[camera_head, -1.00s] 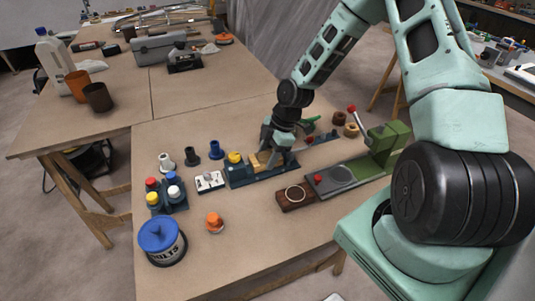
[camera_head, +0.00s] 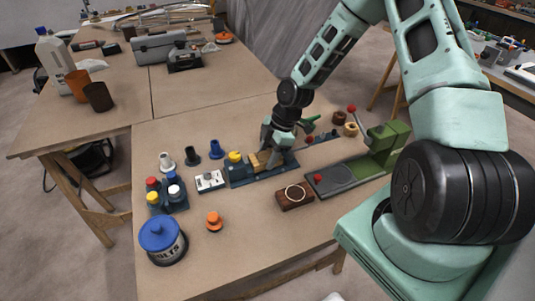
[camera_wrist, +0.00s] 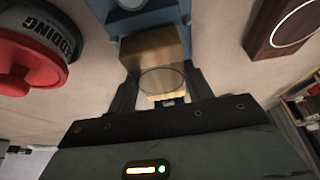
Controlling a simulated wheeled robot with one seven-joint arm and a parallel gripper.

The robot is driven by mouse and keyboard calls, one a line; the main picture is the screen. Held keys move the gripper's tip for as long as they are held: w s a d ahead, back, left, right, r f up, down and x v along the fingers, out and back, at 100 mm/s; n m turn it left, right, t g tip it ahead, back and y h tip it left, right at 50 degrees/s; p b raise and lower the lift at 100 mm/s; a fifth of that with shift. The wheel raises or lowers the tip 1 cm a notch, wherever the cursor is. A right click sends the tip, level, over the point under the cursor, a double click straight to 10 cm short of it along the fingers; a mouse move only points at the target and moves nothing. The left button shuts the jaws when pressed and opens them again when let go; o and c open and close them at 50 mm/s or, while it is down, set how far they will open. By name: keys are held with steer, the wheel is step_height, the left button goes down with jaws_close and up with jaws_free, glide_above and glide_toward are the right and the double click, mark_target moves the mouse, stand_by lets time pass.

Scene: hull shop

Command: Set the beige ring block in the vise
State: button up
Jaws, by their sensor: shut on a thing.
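The beige ring block (camera_wrist: 160,62) is wooden, with a dark ring outline on its face. My gripper (camera_wrist: 158,100) is shut on it, with a finger on each side. In the head view the block (camera_head: 259,161) shows in my gripper (camera_head: 268,154), at the dark blue vise (camera_head: 250,178). In the wrist view the block's far end meets the blue vise part (camera_wrist: 155,18). I cannot tell whether it is fully seated between the jaws; my fingers hide part of it.
A dark brown ring block (camera_head: 294,196) lies in front of the vise. A green machine (camera_head: 388,140) with a grey plate stands to the right.

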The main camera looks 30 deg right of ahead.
steer(key=shift+f+b, duration=0.4)
steer(key=shift+f, duration=0.2)
steer(key=o, duration=0.7)
steer(key=shift+o, duration=0.2)
steer(key=p+v, duration=1)
steer(key=v, duration=0.1)
steer(key=shift+s, duration=0.1)
stand_by(0.5)
